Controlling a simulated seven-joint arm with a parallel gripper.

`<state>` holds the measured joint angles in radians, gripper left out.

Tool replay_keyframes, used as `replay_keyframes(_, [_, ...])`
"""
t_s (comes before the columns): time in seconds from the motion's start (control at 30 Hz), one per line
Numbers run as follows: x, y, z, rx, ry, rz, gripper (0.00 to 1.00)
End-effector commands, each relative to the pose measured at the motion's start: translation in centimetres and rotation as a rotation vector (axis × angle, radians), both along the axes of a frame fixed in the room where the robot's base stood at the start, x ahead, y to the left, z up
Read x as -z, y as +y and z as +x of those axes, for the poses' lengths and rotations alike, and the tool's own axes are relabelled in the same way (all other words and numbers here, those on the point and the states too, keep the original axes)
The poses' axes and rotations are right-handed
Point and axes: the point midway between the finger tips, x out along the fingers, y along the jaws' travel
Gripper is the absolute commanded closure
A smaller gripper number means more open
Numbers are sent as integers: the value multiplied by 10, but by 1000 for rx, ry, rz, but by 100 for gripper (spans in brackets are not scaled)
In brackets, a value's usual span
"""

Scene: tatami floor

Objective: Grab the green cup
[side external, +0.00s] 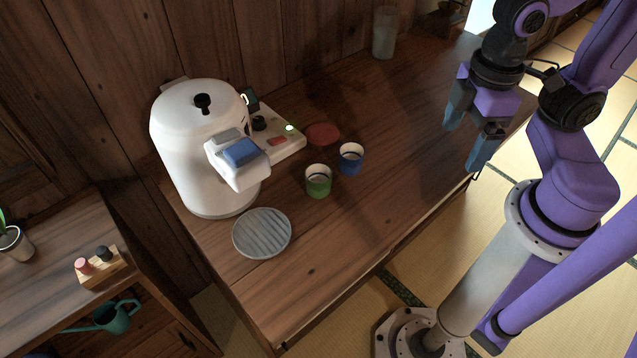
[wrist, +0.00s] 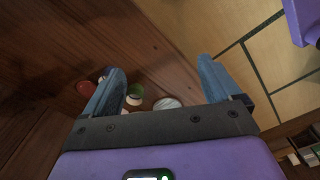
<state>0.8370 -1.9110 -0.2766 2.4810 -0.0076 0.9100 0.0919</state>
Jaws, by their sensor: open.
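The green cup (side external: 318,181) stands upright on the wooden table in the side external view, with its open top facing up. A blue cup (side external: 351,159) stands close beside it, to the right and slightly farther back. My gripper (side external: 468,143) is open and empty, above the table's right part, well to the right of both cups. In the wrist view, the green cup (wrist: 135,91) shows small, beside the left finger of my gripper (wrist: 163,75). The blue cup is not clearly visible there; the left finger probably covers much of it.
A white machine (side external: 195,140) with a blue-topped spout stands left of the cups. A grey ribbed round plate (side external: 262,233) lies in front of it. A red disc (side external: 323,134) lies behind the cups. A glass jar (side external: 385,32) stands at the back. The table's right part is clear.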

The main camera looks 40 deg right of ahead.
Motion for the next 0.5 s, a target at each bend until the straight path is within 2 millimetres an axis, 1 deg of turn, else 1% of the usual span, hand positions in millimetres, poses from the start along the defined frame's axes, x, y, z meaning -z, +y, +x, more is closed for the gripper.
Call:
replay_keyframes(0.2, [2, 27, 46, 343, -13, -16, 9])
replay_keyframes(0.5, [8, 65, 106, 852, -39, -28, 9])
